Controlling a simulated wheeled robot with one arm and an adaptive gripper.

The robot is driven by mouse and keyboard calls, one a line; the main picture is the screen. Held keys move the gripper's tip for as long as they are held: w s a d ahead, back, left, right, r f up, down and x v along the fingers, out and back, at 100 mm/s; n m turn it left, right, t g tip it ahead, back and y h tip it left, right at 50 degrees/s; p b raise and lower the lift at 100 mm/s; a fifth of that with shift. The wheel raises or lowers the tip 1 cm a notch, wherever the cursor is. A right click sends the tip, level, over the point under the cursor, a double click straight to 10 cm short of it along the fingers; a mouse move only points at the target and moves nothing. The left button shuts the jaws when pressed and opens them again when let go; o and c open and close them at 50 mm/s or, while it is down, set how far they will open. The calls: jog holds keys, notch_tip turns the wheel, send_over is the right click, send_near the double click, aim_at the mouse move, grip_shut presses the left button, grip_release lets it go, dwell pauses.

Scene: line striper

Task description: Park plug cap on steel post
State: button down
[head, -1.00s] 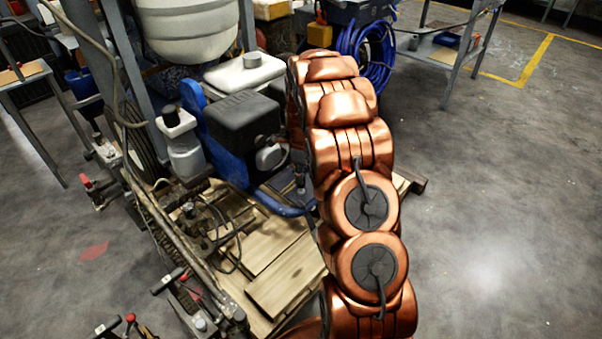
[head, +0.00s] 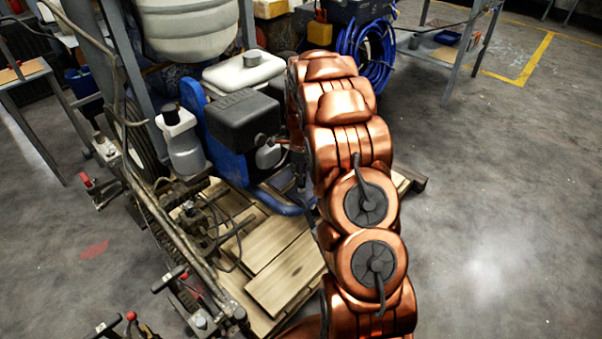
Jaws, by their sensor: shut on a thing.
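The engine (head: 243,118) has a black box-shaped cover and blue side panels and sits on the striper, left of my copper-coloured arm. A thin dark lead (head: 279,141) runs from the engine's right side toward my arm, with a small reddish spot near its end. My arm hides the space just right of the engine. My gripper cannot be made out behind the arm. I cannot make out the plug cap or the steel post for certain.
The striper stands on a wooden pallet (head: 275,280). A white bottle (head: 182,148) is left of the engine. A coiled blue hose (head: 372,60) lies behind my arm. Handles and levers (head: 185,285) crowd the lower left. The floor (head: 500,220) at right is clear.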

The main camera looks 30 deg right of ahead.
jog(key=shift+f, duration=0.5)
jog(key=c, duration=0.9)
grip_release()
jog(key=shift+o, duration=0.2)
jog(key=o, duration=0.3)
jog(key=shift+r+p, duration=1.5)
jog(key=shift+r, duration=2.05)
